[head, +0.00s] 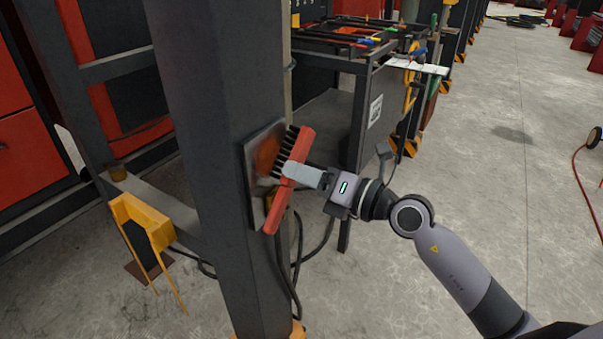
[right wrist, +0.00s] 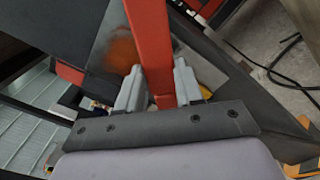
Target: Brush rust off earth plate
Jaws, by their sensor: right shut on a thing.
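The earth plate (head: 252,168) is a grey metal plate fixed on the side of a dark steel post. An orange-brown rust patch (head: 267,154) shows on it, partly hidden behind the brush. My right gripper (head: 290,172) is shut on the red handle of a brush (head: 299,146). The dark bristles face the plate and appear at or very near the rust; I cannot tell if they touch. In the right wrist view the red brush handle (right wrist: 150,45) stands between the two fingers, with the rust patch (right wrist: 122,52) just left of it. My left gripper is not in view.
The dark post (head: 205,130) stands right in front of me. Behind it is a cart (head: 335,120) with tools on top. Black cables (head: 296,265) hang below the plate. A yellow bracket (head: 140,222) stands at lower left. The concrete floor at right is mostly clear.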

